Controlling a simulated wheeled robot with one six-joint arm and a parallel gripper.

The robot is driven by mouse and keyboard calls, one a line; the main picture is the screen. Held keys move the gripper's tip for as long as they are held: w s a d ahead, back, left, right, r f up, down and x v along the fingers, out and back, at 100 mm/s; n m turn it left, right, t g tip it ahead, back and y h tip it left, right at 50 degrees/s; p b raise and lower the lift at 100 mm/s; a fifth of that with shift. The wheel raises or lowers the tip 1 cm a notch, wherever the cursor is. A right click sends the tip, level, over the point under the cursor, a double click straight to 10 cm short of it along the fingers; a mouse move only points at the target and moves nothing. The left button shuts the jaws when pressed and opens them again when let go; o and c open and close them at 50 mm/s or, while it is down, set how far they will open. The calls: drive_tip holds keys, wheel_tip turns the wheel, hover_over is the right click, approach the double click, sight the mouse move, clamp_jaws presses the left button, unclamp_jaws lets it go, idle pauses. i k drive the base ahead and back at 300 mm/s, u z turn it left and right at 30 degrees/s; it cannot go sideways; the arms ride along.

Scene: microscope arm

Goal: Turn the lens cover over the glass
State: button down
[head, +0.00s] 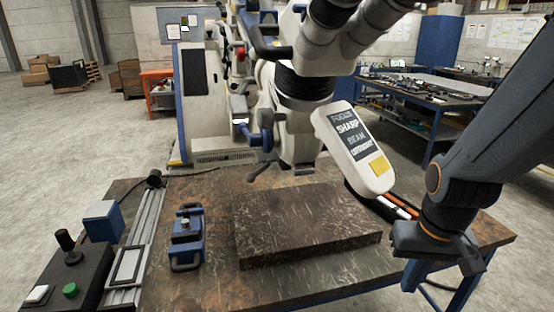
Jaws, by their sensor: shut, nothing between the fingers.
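The white microscope (298,130) hangs over the table from the back. A small dark flat piece (262,170) sticks out at the lower left of its head; I cannot tell for sure whether it is the lens cover. The glass at the underside of the head is not clearly visible. My gripper (472,262) is at the far right, over the table's right edge, pointing down. It is shut and empty, well apart from the microscope head.
A dark stone slab (305,225) lies on the table (215,295) under the microscope. A white panel (352,148) with a yellow patch hangs between the head and my arm. A blue clamp-like device (186,238) and a control box (70,280) stand left.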

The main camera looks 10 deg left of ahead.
sight(262, 157)
drive_tip(key=k, duration=0.75)
drive_tip(key=u, duration=0.8)
drive_tip(key=i, duration=0.5)
drive_tip(key=z, duration=0.05)
drive_tip(key=k, duration=0.5)
drive_tip(key=u, duration=1.85)
drive_tip(key=i, duration=0.95)
drive_tip(key=z, duration=1.9)
